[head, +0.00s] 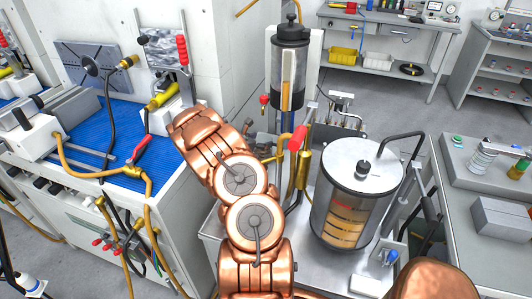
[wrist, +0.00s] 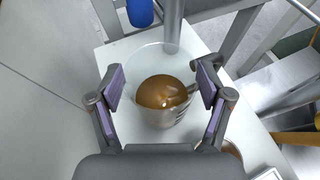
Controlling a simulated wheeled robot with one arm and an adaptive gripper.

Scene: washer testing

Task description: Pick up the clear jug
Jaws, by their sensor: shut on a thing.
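The clear jug (wrist: 160,115) is in the middle of the wrist view, with brown liquid inside. It stands out against a white surface (wrist: 118,55), and I cannot tell whether it rests on it. My gripper (wrist: 162,88) has its purple-padded fingers on either side of the jug and is shut on it. In the head view my copper arm hides the gripper, and I cannot make out the jug there.
In the wrist view a metal post (wrist: 172,20) and a blue object (wrist: 140,12) are just beyond the jug. In the head view a lidded tank (head: 355,195) stands right of my arm, a clear-walled canister (head: 290,70) stands behind, and a blue-topped bench (head: 95,130) is left.

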